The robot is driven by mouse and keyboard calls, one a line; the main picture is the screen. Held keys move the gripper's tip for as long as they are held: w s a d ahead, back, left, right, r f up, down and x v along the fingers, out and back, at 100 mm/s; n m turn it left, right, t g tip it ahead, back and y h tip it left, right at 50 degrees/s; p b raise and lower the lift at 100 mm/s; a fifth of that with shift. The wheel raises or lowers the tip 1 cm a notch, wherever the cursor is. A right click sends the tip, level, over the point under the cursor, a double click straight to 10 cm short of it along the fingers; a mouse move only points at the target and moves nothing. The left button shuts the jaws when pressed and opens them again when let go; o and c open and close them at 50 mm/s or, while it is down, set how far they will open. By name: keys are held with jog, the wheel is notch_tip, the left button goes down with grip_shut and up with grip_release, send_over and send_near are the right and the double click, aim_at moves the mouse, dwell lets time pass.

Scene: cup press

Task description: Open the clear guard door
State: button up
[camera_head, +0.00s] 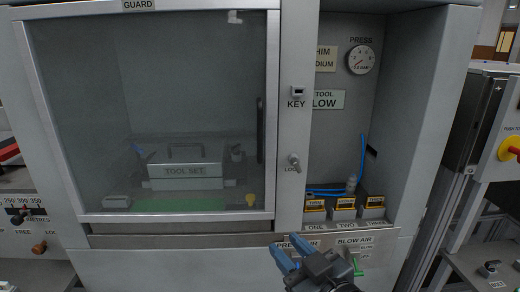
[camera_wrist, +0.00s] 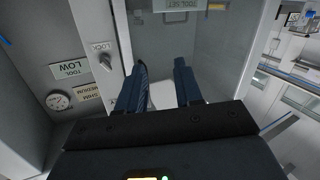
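The clear guard door (camera_head: 190,90) is a tinted see-through panel in a light metal frame, under the GUARD label, and looks closed. A dark vertical handle (camera_head: 260,130) is on its right side. Behind the panel sit a TOOL SET box (camera_head: 185,172) and a green mat. My gripper (camera_head: 286,246) is low in front of the cabinet, below the door's lower right corner and apart from the handle. In the wrist view, which is upside down, my gripper (camera_wrist: 160,68) has its two dark blue fingers spread, with nothing held; the panel (camera_wrist: 190,35) shows beyond them.
A LOCK knob (camera_head: 294,162) and a KEY switch (camera_head: 298,92) are on the post right of the door. The right bay holds a pressure gauge (camera_head: 360,59), blue hoses and labelled blocks (camera_head: 344,206). A BLOW AIR panel (camera_head: 365,250) is below. A red button (camera_head: 513,151) is far right.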

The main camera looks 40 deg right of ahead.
aim_at(261, 126)
jog(key=w+d+r+m+h+p, duration=0.1)
jog(key=w+d+r+m+h, duration=0.1)
jog(key=w+r, duration=0.55)
jog(key=w+d+r+m+h+p, duration=0.2)
jog(key=w+d+r, duration=0.15)
jog(key=r, duration=0.65)
jog(key=shift+a+f+p+x, duration=0.15)
jog(key=shift+p+x, duration=0.1)
jog(key=shift+x, duration=1.15)
jog(key=shift+a+f+p+x, duration=0.1)
jog(key=shift+p+x, duration=0.15)
jog(key=shift+x, duration=1.1)
jog(key=shift+a+f+p+x, duration=0.15)
jog(key=shift+p+x, duration=0.1)
jog(key=shift+x, duration=1.15)
jog(key=shift+w, duration=0.15)
jog(key=shift+c, duration=0.4)
grip_shut()
